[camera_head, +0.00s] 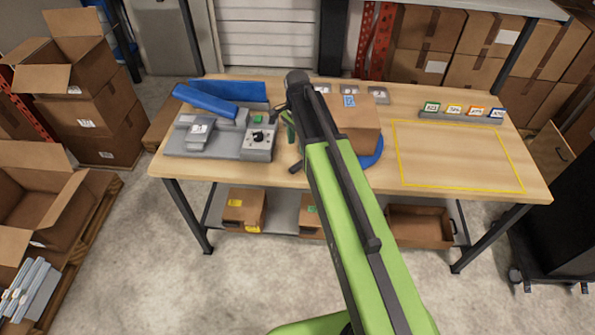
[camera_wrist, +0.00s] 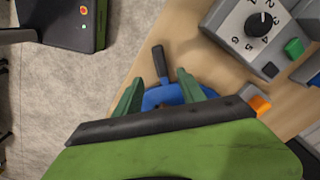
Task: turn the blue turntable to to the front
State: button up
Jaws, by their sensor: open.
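The blue turntable (camera_head: 373,157) is on the workbench, mostly hidden behind my arm and under a cardboard box (camera_head: 357,130). A dark handle (camera_head: 296,167) sticks out at its left side, towards the front. In the wrist view, the turntable's blue edge (camera_wrist: 165,97) shows between my fingers, and the black handle (camera_wrist: 159,64) extends up from it. My gripper (camera_wrist: 165,88) is open, its two green fingers apart on either side of the blue edge. I cannot tell whether they touch it. In the head view, my gripper (camera_head: 289,128) is partly hidden by my arm.
A yellow-outlined area (camera_head: 458,158) on the right is clear. Labelled tags (camera_head: 465,111) stand behind it.

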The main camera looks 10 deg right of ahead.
aim_at(297, 165)
notch_tip(297, 165, down, 11)
jog(key=b, duration=0.9)
grip_shut()
dwell(0.7)
